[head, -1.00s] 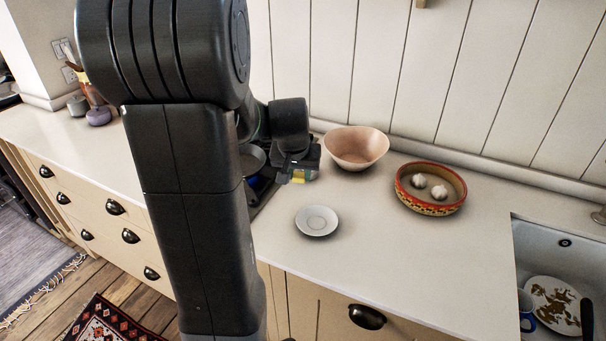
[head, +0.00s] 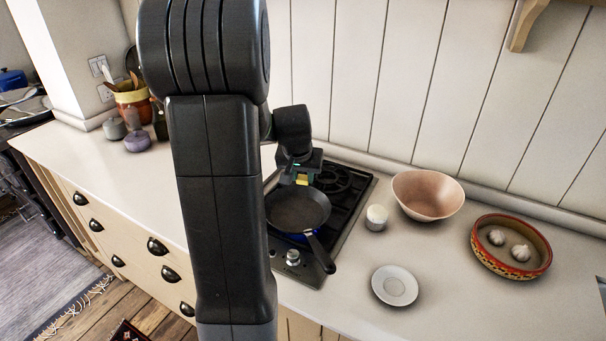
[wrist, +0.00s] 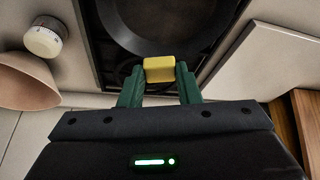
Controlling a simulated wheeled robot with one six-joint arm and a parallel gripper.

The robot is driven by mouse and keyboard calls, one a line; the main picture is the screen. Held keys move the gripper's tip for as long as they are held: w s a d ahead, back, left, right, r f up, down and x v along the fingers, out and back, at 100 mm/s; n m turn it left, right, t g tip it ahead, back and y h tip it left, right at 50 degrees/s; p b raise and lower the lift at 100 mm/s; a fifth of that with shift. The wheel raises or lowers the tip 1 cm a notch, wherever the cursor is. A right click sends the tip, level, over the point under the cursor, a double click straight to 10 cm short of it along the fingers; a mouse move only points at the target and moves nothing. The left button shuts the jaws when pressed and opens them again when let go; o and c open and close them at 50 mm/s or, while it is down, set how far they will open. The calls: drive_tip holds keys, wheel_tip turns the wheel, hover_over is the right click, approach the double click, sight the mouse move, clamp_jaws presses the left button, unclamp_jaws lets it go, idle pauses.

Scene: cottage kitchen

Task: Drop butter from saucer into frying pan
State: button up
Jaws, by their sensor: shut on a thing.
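The yellow butter (wrist: 159,69) is held between the green fingers of my gripper (wrist: 159,78) in the wrist view. In the head view my gripper (head: 301,176) and the butter (head: 302,181) appear above the back edge of the frying pan (head: 290,211). The dark pan sits on the hob with its handle toward the front right. In the wrist view the butter overlaps the near rim of the pan (wrist: 165,25); its exact height is hard to tell. The white saucer (head: 395,287) on the counter is empty.
A small white round container (head: 376,218) stands right of the hob (head: 352,190). A pink bowl (head: 428,195) and a patterned dish (head: 511,247) with garlic bulbs are further right. Pots and a utensil holder (head: 133,103) stand at the left. The wall is close behind.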

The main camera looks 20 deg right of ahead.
wheel_tip(320, 180, down, 5)
drive_tip(key=b, duration=0.3)
drive_tip(key=o, duration=0.7)
drive_tip(key=b+v, duration=0.1)
drive_tip(key=v, duration=1.2)
drive_tip(key=shift+a+r, duration=0.1)
drive_tip(key=shift+r, duration=0.35)
drive_tip(key=shift+f, duration=0.1)
